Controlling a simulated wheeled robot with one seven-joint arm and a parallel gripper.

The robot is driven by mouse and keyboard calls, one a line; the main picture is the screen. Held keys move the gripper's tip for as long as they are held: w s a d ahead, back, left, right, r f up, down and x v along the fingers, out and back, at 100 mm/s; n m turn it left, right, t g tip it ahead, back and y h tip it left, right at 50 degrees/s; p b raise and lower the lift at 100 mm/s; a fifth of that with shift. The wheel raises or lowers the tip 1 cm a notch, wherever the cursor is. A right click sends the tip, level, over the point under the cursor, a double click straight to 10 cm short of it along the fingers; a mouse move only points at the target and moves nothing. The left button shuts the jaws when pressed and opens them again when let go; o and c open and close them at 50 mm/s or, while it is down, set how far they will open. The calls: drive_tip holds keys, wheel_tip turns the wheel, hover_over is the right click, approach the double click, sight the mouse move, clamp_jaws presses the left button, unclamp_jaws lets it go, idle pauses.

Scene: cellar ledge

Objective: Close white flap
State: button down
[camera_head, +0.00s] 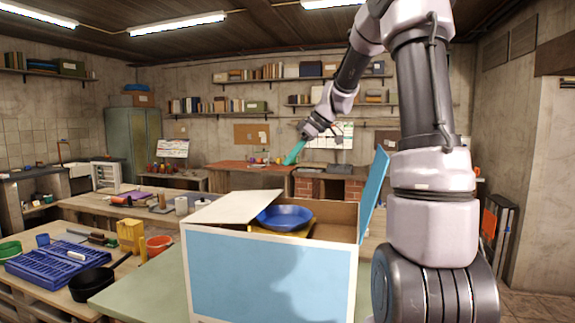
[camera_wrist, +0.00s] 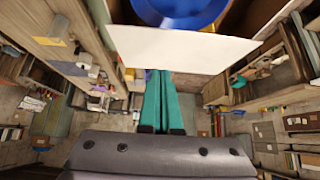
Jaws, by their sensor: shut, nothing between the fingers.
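The box (camera_head: 270,280) stands in front of me with light blue sides and a brown inside. Its white flap (camera_head: 240,207) is on the left of the opening, lying roughly level and leaving the inside partly open. In the wrist view the white flap (camera_wrist: 185,48) crosses the upper middle. A blue flap (camera_head: 374,190) stands up on the right side. A blue bowl (camera_head: 285,217) sits in the box; it also shows in the wrist view (camera_wrist: 180,8). My gripper (camera_head: 290,160) has green fingers, shut and empty, above and beyond the box. In the wrist view the fingertips (camera_wrist: 159,75) appear close to the flap's edge; contact is unclear.
Left of the box, a table holds a blue crate (camera_head: 60,268), a black pan (camera_head: 91,282), a yellow holder (camera_head: 131,236) and a red bowl (camera_head: 159,245). Benches and shelves line the back wall. The air above the box is clear.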

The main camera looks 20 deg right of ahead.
drive_tip(key=shift+w+a+f, duration=0.4)
drive_tip(key=shift+a+f, duration=0.2)
drive_tip(key=shift+f, duration=1.1)
drive_tip(key=shift+w+a+f, duration=0.35)
drive_tip(key=shift+a+f, duration=0.25)
drive_tip(key=shift+f, duration=1.05)
drive_tip(key=shift+w+a+f, duration=0.4)
drive_tip(key=shift+a+f, duration=0.2)
drive_tip(key=shift+f, duration=1.1)
drive_tip(key=shift+s+d+f, duration=0.1)
drive_tip(key=shift+d+f, duration=0.05)
drive_tip(key=shift+f, duration=0.45)
drive_tip(key=shift+s+d+f, duration=0.1)
drive_tip(key=shift+f, duration=0.5)
drive_tip(key=shift+w+r, duration=0.1)
drive_tip(key=shift+r, duration=0.05)
